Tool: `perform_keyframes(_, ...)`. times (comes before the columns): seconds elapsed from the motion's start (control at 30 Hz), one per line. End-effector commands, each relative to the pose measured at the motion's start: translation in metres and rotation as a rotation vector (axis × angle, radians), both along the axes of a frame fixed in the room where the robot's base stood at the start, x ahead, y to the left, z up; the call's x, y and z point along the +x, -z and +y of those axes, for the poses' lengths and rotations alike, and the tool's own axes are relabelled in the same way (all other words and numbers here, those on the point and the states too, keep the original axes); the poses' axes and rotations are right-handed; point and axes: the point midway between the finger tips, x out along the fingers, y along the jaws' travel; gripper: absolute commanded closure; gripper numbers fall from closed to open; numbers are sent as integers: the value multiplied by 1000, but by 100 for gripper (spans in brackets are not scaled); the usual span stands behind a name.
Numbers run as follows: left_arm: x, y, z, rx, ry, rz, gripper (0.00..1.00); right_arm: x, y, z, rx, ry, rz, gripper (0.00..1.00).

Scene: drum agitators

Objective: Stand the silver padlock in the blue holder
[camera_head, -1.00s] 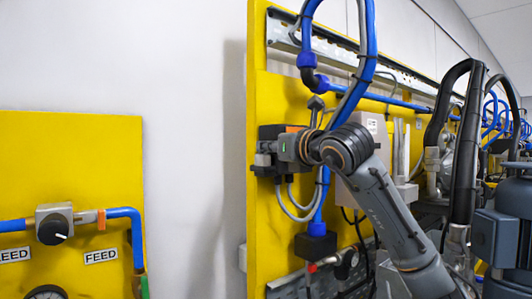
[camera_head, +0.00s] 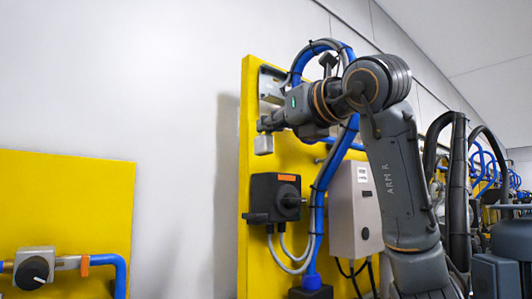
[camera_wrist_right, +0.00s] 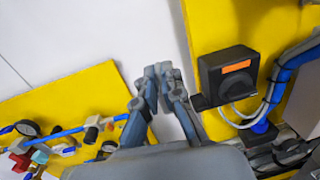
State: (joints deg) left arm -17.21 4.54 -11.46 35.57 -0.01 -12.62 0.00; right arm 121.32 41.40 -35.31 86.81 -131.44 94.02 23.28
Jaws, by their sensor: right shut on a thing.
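The silver padlock (camera_head: 263,145) shows as a small pale grey block hanging just under the tips of my right gripper (camera_head: 266,124) in the head view. My right gripper is shut on it, above and a little left of the black switch box, clear of the box. In the wrist view the fingertips (camera_wrist_right: 157,72) are close together, and I cannot clearly pick out the padlock between them. I do not see the blue holder in either view. My left gripper is not in view.
The black switch box (camera_head: 275,197) with an orange label is on the yellow panel (camera_head: 250,250). Blue hoses (camera_head: 320,200) and a grey cabinet (camera_head: 355,215) are to its right. A lower yellow panel (camera_head: 70,200) with a valve knob (camera_head: 33,272) is at the left. Bare wall lies between the panels.

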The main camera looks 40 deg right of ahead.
Motion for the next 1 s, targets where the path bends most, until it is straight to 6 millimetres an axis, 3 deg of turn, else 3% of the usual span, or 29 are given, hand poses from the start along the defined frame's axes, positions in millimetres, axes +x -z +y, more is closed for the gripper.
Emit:
perform_keyframes(0.23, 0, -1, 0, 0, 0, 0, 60, -14, -11, 7, 1, -1, 0, 100)
perform_keyframes(1.0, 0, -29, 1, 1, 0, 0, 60, -14, -38, 7, 0, -1, -1, 100)
